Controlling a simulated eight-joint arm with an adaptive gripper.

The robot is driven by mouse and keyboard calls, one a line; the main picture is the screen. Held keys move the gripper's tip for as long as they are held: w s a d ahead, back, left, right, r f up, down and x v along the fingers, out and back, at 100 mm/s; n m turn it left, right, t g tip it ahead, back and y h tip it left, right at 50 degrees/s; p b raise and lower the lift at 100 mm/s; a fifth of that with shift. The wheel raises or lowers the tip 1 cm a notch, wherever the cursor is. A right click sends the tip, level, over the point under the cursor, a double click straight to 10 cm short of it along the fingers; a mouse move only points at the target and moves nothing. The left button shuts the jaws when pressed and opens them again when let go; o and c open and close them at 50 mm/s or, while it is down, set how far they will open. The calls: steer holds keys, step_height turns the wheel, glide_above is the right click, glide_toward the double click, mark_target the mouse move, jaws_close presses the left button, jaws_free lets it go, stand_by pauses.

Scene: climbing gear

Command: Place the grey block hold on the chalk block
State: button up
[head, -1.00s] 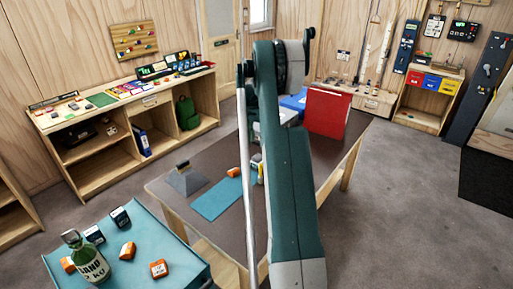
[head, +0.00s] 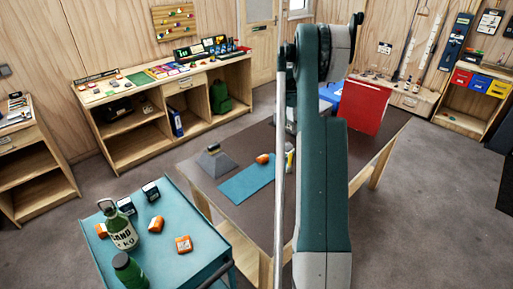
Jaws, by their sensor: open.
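A grey wedge-shaped piece (head: 215,162) with a small dark piece at its top stands on the brown table (head: 250,225), left of a blue mat (head: 245,182). An orange block (head: 262,158) lies at the mat's far edge. A small grey and yellow item (head: 290,158) shows beside my arm, partly hidden by it. Small orange blocks (head: 183,244) and dark blue-and-white blocks (head: 151,191) sit on the teal cart. I cannot tell for sure which piece is the grey block hold or the chalk block. My gripper is out of sight; my arm hides the table's middle.
A red panel (head: 365,106) and a blue item (head: 331,93) stand at the table's far end. Open floor (head: 430,200) lies to the right.

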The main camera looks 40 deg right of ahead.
steer(key=shift+a+r, duration=0.1)
steer(key=w+a+r+n+t, duration=0.1)
steer(key=a+r+n, duration=0.1)
steer(key=a+r, duration=0.6)
steer(key=a+r+n+t+h, duration=0.15)
steer(key=a+r, duration=0.35)
steer(key=a, duration=0.7)
steer(key=w+a+r+n, duration=0.1)
steer(key=a+r+n, duration=0.2)
steer(key=a+r, duration=0.5)
steer(key=s+a+r+n+t, duration=0.15)
steer(key=s+a, duration=0.25)
steer(key=a, duration=0.6)
steer(key=s+a+r+n, duration=0.2)
steer(key=s+a, duration=0.1)
steer(key=a, duration=0.7)
steer(key=s+a+f+n+t, duration=0.2)
steer(key=s+a+f+n, duration=0.1)
steer(key=s+a, duration=0.8)
steer(key=s+a+f+n+t+y, duration=0.1)
steer(key=s+a+f+n, duration=0.2)
steer(key=s+a, duration=0.8)
steer(key=shift+s+a+n+t, duration=0.25)
steer(key=shift+a+n+t, duration=0.15)
steer(key=shift+a+n, duration=0.5)
